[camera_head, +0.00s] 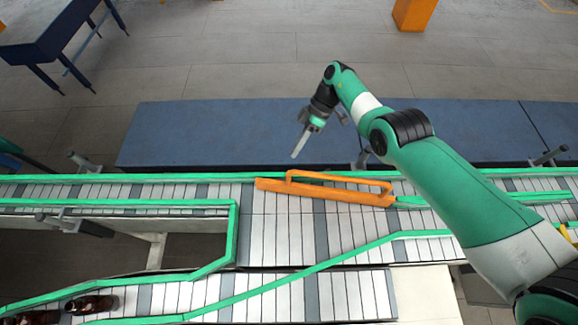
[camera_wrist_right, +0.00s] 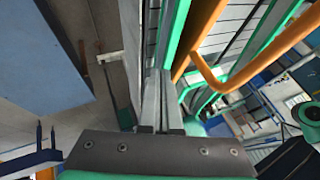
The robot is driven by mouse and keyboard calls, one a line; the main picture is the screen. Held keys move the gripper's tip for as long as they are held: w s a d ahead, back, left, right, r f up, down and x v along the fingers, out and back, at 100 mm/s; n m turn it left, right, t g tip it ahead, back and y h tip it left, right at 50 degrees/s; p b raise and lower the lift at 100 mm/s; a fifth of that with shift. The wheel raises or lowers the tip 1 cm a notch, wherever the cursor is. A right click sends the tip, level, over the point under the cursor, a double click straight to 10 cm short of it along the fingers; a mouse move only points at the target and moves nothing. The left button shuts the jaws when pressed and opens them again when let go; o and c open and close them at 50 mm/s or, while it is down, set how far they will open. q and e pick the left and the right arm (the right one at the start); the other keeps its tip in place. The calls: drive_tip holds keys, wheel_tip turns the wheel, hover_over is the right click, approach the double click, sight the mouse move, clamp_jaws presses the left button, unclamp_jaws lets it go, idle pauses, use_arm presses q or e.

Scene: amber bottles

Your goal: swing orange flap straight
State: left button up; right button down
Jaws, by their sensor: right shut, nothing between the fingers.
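The orange flap (camera_head: 325,192) lies over the conveyor in the head view, slanting slightly down to the right, with an orange bar handle along its far side. Its right end meets the green guide rail. In the right wrist view the orange handle (camera_wrist_right: 235,80) shows at the upper right, apart from the fingers. My right gripper (camera_head: 296,152) is shut and empty, above the near edge of the blue surface, behind and left of the flap's handle. Its fingers (camera_wrist_right: 162,128) also show in the right wrist view. My left gripper is not in view.
The slatted conveyor (camera_head: 285,235) has green guide rails (camera_head: 310,268) along and across it. Amber bottles (camera_head: 90,304) lie at the lower left. A long blue surface (camera_head: 225,133) runs behind the conveyor. Metal brackets (camera_head: 85,160) stick up along the rails.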

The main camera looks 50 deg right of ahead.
drive_tip(key=a+f+p, duration=0.2)
drive_tip(key=a+p, duration=0.1)
drive_tip(key=shift+s+a, duration=0.15)
drive_tip(key=shift+s, duration=0.05)
drive_tip(key=a+p, duration=0.1)
drive_tip(key=s+a+p, duration=0.1)
drive_tip(key=p, duration=0.1)
drive_tip(key=shift+s+f, duration=0.1)
drive_tip(key=shift+f, duration=0.2)
drive_tip(key=shift+s+a+f, duration=0.1)
drive_tip(key=shift+a, duration=0.05)
drive_tip(key=shift+f, duration=0.15)
